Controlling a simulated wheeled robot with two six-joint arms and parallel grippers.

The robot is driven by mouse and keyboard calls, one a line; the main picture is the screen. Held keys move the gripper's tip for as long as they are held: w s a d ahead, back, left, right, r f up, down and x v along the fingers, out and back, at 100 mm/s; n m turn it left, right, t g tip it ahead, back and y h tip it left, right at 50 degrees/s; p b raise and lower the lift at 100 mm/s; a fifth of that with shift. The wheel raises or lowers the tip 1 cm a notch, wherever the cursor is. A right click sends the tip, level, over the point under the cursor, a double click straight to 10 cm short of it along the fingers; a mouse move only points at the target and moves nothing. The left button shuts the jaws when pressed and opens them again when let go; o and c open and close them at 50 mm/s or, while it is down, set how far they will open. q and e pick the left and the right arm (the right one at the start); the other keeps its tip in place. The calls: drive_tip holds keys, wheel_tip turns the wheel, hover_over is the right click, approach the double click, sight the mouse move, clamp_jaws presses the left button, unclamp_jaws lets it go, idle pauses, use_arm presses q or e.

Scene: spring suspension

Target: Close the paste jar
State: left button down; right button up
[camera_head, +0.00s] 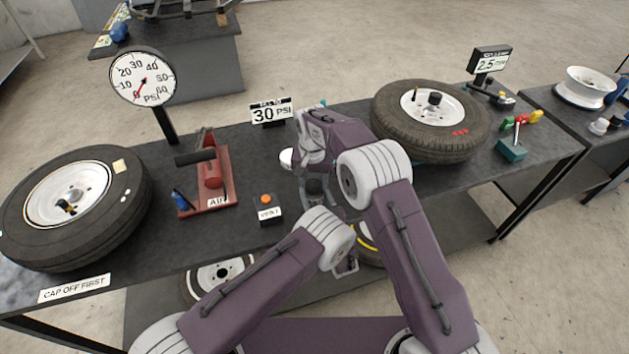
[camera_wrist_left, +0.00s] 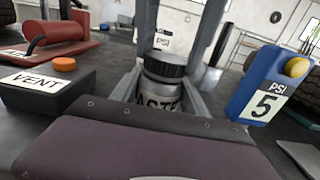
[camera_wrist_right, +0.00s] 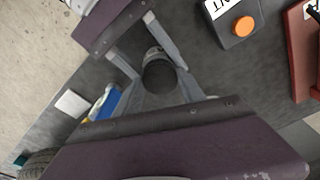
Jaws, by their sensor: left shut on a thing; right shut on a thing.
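The paste jar is a small grey jar with a dark lid. In the left wrist view the jar body (camera_wrist_left: 158,100) stands upright between the fingers of my left gripper (camera_wrist_left: 160,92), which is shut on it. The black ribbed lid (camera_wrist_left: 165,67) sits level on top of the jar; whether it is fully seated cannot be told. My right gripper (camera_wrist_right: 160,88) reaches down from above and is shut on the lid, which shows as a dark disc (camera_wrist_right: 159,76) in the right wrist view. In the head view my arms partly hide the jar and lid (camera_head: 314,187).
The vent box (camera_head: 267,208) with its orange button is left of the jar, and the red air tool (camera_head: 214,180) farther left. Tires lie on the bench at left (camera_head: 125,215) and right (camera_head: 440,140).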

drive_tip(key=m, duration=0.6)
drive_tip(key=shift+a+h, duration=0.1)
drive_tip(key=shift+h, duration=0.2)
drive_tip(key=m, duration=0.3)
drive_tip(key=m+g, duration=0.1)
drive_tip(key=m, duration=0.3)
drive_tip(key=shift+w+h, duration=0.1)
drive_tip(key=shift+h, duration=0.2)
drive_tip(key=o, duration=1.3)
drive_tip(key=shift+r, duration=2.25)
drive_tip(key=o, duration=0.5)
drive_tip(key=shift+o, duration=0.2)
